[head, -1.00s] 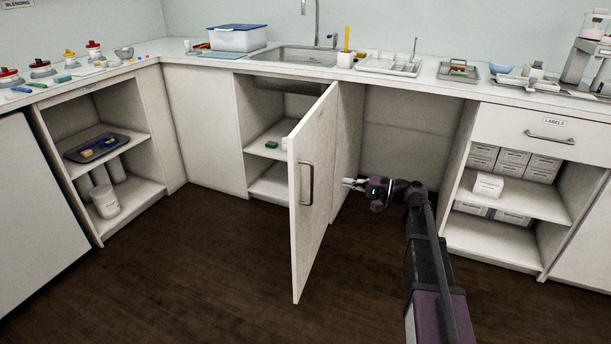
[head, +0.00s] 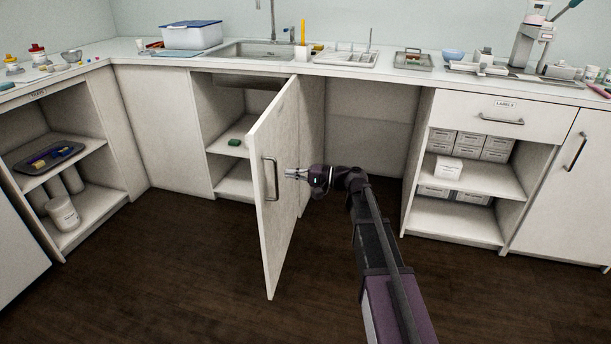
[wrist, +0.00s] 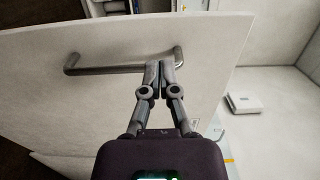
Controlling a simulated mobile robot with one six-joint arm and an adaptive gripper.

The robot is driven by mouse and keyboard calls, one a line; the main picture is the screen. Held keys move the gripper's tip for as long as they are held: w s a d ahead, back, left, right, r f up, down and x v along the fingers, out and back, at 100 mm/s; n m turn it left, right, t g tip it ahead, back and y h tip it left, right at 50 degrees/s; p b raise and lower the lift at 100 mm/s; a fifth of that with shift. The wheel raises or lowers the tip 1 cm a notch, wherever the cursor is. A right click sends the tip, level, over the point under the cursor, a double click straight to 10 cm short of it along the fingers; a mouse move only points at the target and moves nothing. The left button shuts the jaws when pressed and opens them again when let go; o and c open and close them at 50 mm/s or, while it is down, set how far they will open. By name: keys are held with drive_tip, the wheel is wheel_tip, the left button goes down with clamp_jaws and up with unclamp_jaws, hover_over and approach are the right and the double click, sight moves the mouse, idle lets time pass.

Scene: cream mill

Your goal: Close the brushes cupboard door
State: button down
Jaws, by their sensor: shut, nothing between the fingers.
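The cupboard door (head: 281,200) under the sink stands wide open, swung out toward me. Its grey bar handle (head: 271,179) is on the face turned to my right; no label on this door is readable. In the wrist view the door (wrist: 120,110) fills the left and middle, with the handle (wrist: 100,70) running across near its top. My gripper (head: 289,174) is shut and empty beside the handle. In the wrist view its fingertips (wrist: 160,64) are close to the handle's right end; I cannot tell whether they touch it. Inside the cupboard a green item (head: 234,142) lies on the shelf.
An open bay (head: 370,140) lies right of the cupboard. An open shelf unit with white boxes (head: 448,167) stands farther right under a LABELS drawer (head: 505,110). A left open unit holds a dark tray (head: 48,157). The floor (head: 180,270) is clear.

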sight(259, 170)
drive_tip(key=shift+x, duration=3.85)
